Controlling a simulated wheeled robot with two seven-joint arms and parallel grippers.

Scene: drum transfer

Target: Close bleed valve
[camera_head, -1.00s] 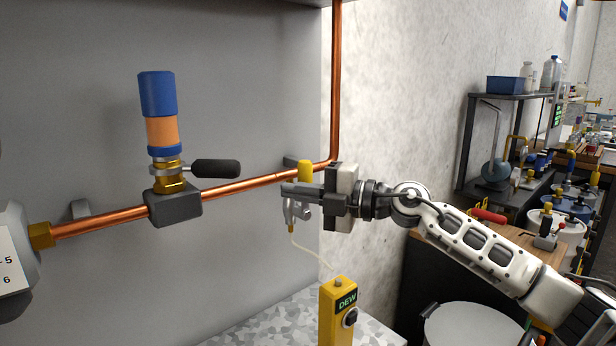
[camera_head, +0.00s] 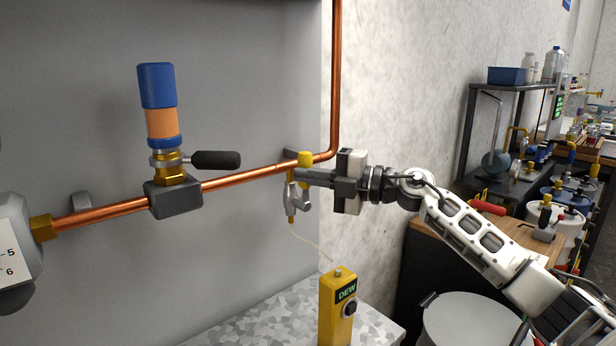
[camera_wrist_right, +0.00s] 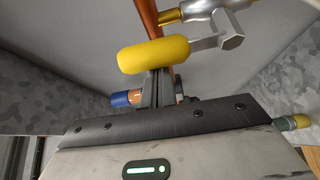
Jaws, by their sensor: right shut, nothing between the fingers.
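A small silver valve (camera_head: 298,190) with a yellow-tipped lever sits on the copper pipe near its bend; I take it as the bleed valve. Its yellow handle (camera_head: 305,158) stands above the body, and a thin pale tube hangs below. In the wrist view the yellow handle (camera_wrist_right: 155,54) lies across the picture, joined by a grey arm to a hex nut (camera_wrist_right: 231,34). My right gripper (camera_head: 299,175) is shut and empty, its tips beside the valve just under the handle. It also shows in the wrist view (camera_wrist_right: 157,80), its tips partly hidden by the handle; contact is unclear.
A larger valve (camera_head: 172,198) with a black lever and blue-orange top sits left on the copper pipe (camera_head: 242,182). A yellow DEW meter (camera_head: 335,308) stands below on the speckled surface. A grey wall panel (camera_head: 240,80) backs the pipe. Benches stand right.

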